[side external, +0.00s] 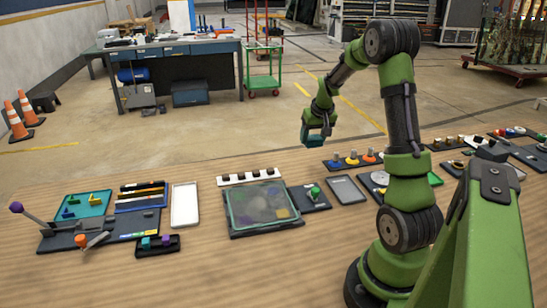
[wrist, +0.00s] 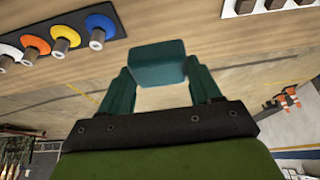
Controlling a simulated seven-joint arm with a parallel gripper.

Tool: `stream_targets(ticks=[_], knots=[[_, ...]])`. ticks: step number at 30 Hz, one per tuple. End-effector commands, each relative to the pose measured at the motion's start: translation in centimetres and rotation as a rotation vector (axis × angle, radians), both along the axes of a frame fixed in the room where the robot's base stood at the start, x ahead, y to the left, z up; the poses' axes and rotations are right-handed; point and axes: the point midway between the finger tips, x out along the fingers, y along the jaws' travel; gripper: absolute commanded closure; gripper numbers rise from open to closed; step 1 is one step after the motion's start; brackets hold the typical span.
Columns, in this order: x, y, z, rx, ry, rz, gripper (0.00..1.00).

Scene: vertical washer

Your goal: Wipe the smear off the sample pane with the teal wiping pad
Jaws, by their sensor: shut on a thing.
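The teal wiping pad (wrist: 157,63) is a small block between the fingers of my gripper (wrist: 160,82) in the wrist view. My gripper is shut on it. In the side view my gripper (side external: 317,132) hangs in the air, pointing down, apart from the pane and to its upper right. The sample pane (side external: 240,197) is a clear sheet with a greenish edge in a dark tray on the table. Cloudy grey-green, yellowish and purple patches show on or through it; I cannot tell which are the smear.
A white strip with dark knobs (side external: 250,176) lies behind the pane. A dark box with a green knob (side external: 315,195) sits at its right. A white tray (side external: 185,204) and a lever panel (side external: 85,235) are at left. Coloured knobs (side external: 352,160) stand at right. The front table is clear.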

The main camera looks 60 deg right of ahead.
Motion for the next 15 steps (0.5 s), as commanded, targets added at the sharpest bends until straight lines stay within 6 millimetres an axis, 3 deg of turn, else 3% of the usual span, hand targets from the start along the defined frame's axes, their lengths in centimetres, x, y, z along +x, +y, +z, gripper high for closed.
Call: stream_targets(ticks=[5, 8, 11, 15], knots=[[0.5, 0.5, 0.1, 0.001, -0.003, 0.014, 0.61], [2.0, 2.2, 0.2, 0.007, -0.011, 0.06, 0.61], [4.0, 5.3, 0.3, 0.019, -0.019, 0.146, 0.62], [6.9, 11.0, 0.2, 0.031, -0.021, 0.325, 0.62]])
